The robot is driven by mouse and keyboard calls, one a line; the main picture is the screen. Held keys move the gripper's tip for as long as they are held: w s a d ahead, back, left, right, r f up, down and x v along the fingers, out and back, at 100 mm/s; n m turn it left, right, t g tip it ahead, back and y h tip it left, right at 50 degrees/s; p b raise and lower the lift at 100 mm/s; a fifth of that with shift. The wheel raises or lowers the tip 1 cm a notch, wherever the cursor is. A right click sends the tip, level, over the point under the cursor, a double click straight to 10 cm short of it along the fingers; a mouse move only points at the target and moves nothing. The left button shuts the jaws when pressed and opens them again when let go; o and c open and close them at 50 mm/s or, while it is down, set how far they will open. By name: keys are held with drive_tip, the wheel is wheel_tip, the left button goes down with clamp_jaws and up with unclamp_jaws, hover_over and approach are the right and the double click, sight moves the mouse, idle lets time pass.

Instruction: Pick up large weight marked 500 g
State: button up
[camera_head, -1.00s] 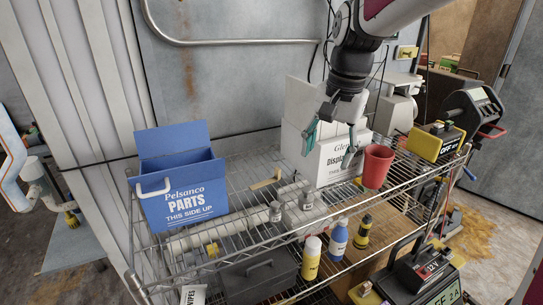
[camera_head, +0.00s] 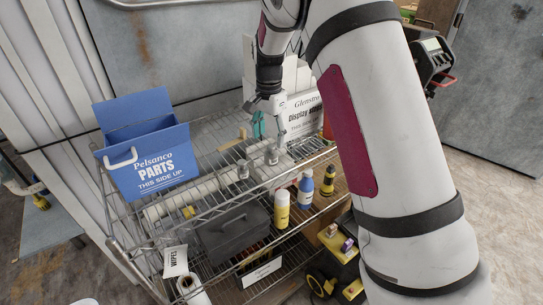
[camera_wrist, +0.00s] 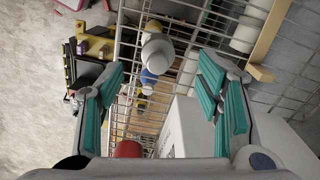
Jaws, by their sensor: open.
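Two small grey metal weights stand on the upper wire shelf in the head view. One weight (camera_head: 243,169) is to the left; the other weight (camera_head: 271,155) is at the right, by a pale block. Their markings are too small to read, so I cannot tell which says 500 g. My gripper (camera_head: 267,131) points down just above the right weight, its teal fingers apart and empty. In the wrist view my gripper (camera_wrist: 162,72) is open; a pale rounded object (camera_wrist: 157,52) shows between the fingers, and I cannot tell if it is a weight.
A blue parts box (camera_head: 160,165) stands at the shelf's left. A white carton (camera_head: 300,118) is close behind my gripper. A yellow bottle (camera_head: 281,208) and blue bottle (camera_head: 306,188) stand below. A red cup (camera_wrist: 128,149) shows in the wrist view.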

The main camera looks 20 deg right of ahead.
sight(271, 146)
drive_tip(key=shift+d+f+p, duration=0.15)
drive_tip(key=shift+f+p, duration=0.25)
drive_tip(key=shift+f, duration=1.35)
drive_tip(key=shift+d+f+p, duration=0.1)
drive_tip(key=shift+f+p, duration=0.3)
drive_tip(key=shift+f, duration=1.3)
drive_tip(key=shift+c, duration=0.3)
clamp_jaws()
